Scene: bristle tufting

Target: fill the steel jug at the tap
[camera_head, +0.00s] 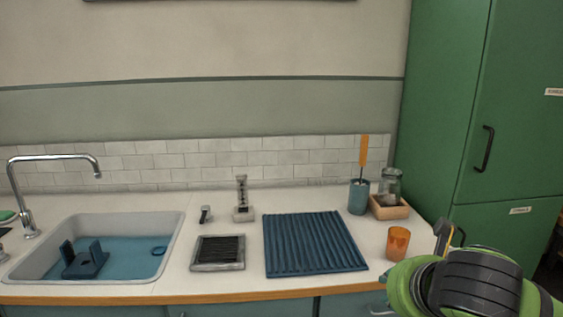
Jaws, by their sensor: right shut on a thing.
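The chrome tap (54,157) stands at the left, its spout curving over the sink (108,220). No water stream shows at its mouth. The sink has a blue floor, with a dark blue two-pronged piece (84,260) and a small blue ring inside. I cannot make out a steel jug in this view. My right gripper (446,238) is at the lower right, beyond the counter's right end and right of the orange cup. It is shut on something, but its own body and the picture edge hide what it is. My left gripper is not in view.
On the counter are a ribbed blue mat (313,243), a dark-topped grey tray (218,252), a small metal stand (242,200), an orange cup (398,242), a blue pot (358,197) with an orange-handled tool, and a jar (390,184) in a wooden box. Green cabinet (455,100) at right.

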